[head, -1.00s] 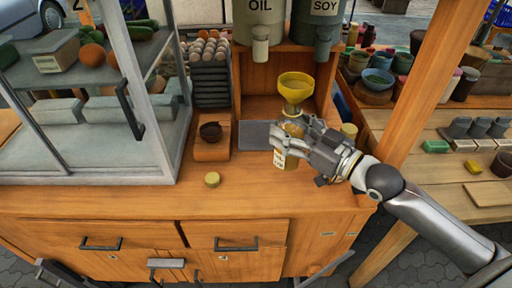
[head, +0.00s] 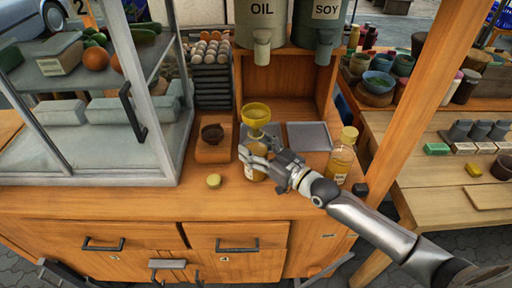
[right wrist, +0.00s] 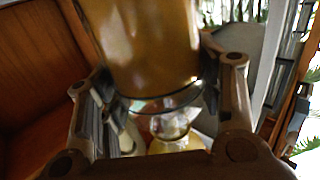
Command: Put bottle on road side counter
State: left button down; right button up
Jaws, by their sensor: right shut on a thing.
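My right gripper (head: 256,160) is shut on an amber bottle (head: 250,173) with a pale label, upright over the front middle of the wooden cart counter (head: 130,205). I cannot tell whether its base touches the wood. A yellow funnel (head: 257,113) sits at the bottle's top. In the right wrist view the amber bottle (right wrist: 150,45) is between both fingers, its clear neck (right wrist: 170,125) toward the bottom of the picture. A second amber bottle (head: 342,160) with a yellow cap stands right of the gripper, behind my forearm. My left gripper is not in view.
A loose yellow cap (head: 213,181) lies left of the held bottle. A wooden post (head: 440,90) separates the side table (head: 420,190) at right.

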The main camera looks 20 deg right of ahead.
jog(key=shift+f, duration=0.15)
jog(key=shift+f, duration=0.15)
jog(key=o, duration=1.3)
jog(key=shift+r, duration=0.25)
jog(key=shift+b+v, duration=0.45)
jog(key=shift+v, duration=5.6)
